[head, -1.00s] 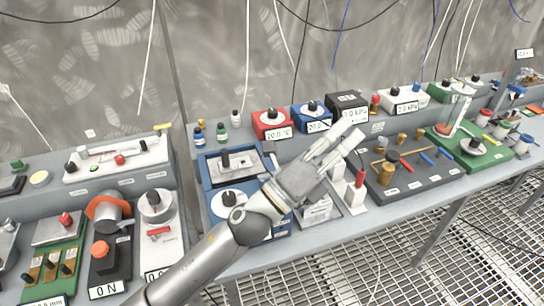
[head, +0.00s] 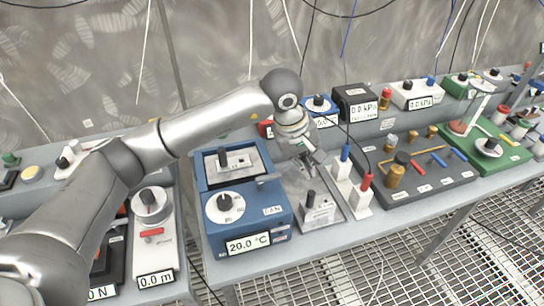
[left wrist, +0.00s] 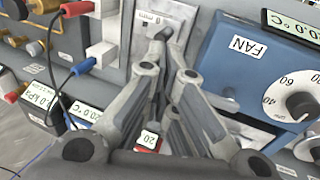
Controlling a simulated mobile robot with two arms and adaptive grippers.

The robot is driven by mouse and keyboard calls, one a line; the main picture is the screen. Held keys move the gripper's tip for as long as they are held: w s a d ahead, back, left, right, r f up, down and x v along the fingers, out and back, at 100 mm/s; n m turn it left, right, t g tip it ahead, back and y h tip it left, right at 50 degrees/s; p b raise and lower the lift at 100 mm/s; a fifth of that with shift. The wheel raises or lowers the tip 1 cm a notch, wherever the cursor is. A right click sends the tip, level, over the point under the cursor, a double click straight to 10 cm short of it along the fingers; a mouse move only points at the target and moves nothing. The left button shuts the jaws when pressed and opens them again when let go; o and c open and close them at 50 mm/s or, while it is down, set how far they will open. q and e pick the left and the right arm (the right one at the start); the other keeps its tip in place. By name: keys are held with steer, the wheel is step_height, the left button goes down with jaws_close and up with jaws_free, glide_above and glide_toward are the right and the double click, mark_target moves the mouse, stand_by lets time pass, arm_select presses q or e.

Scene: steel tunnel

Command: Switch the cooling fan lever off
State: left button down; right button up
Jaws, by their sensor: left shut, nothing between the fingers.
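The blue bath unit (head: 270,220) stands on the bench in the middle of the head view, with a white FAN label (head: 272,210) on its front. A short grey lever (head: 267,181) sticks out near its upper right edge. My left gripper (head: 312,170) points down, just right of the blue unit and apart from the lever. It is shut and empty; its fingers (left wrist: 170,50) also show in the left wrist view.
A small device with a black knob (head: 310,199) stands below my gripper. White blocks with a blue plug (head: 345,153) and a red plug (head: 366,180) stand close on the right. A dial (head: 225,206) is on the blue unit's front. Cables hang behind.

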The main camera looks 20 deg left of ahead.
arm_select(q)
steer(key=w+a+r+y, duration=0.2)
steer(key=a, duration=0.3)
steer(key=w+a+r+y, duration=0.1)
steer(key=w+a+y, duration=0.1)
steer(key=a, duration=0.3)
steer(key=shift+w+r+t+y, duration=0.15)
steer(key=shift+r+t+y, duration=0.15)
steer(key=shift+r+t, duration=0.1)
arm_select(e)
steer(key=shift+w, duration=0.5)
arm_select(q)
steer(key=shift+a+f, duration=0.1)
steer(key=f+p, duration=0.2)
steer(key=f, duration=0.1)
steer(key=f+p, duration=0.2)
steer(key=f, duration=0.1)
steer(key=f+p, duration=0.2)
steer(key=f, duration=0.1)
steer(key=shift+s+d, duration=0.25)
steer(key=shift+s, duration=0.1)
steer(key=shift+f, duration=0.1)
arm_select(e)
step_height(320, 180, up, 6)
arm_select(q)
steer(key=shift+w, duration=0.1)
arm_select(e)
steer(key=shift+r, duration=0.1)
